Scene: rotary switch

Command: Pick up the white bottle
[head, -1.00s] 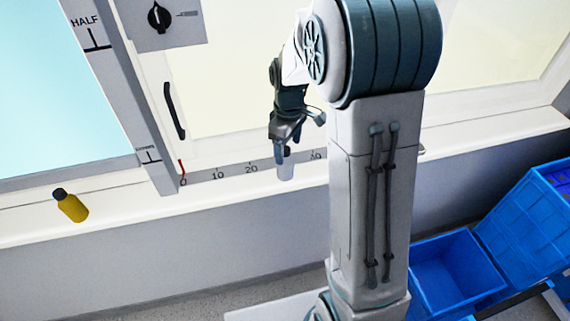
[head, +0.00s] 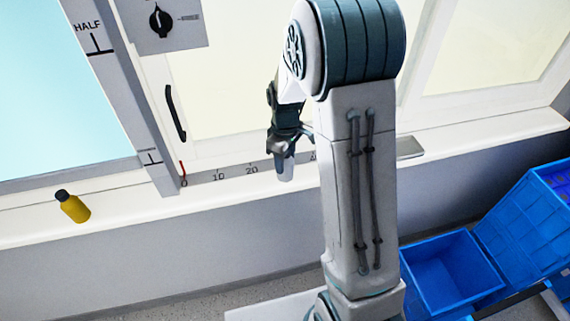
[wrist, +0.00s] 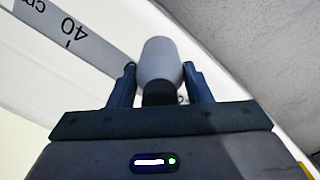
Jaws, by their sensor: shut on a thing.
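The white bottle (wrist: 161,62) is between the two fingers of my gripper (wrist: 160,85) in the wrist view, with its dark cap toward the palm. The fingers are shut on it. In the head view the bottle (head: 286,172) hangs below my gripper (head: 283,150), over the pale ledge. The fingers partly hide its top. I cannot tell from these views whether its base touches the ledge.
A yellow bottle with a black cap (head: 73,206) stands on the ledge (head: 120,212) at the left. A ruler strip (head: 235,171) runs along the ledge. A rotary switch (head: 160,20) and a black handle (head: 175,112) are above. Blue crates (head: 455,275) are at lower right.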

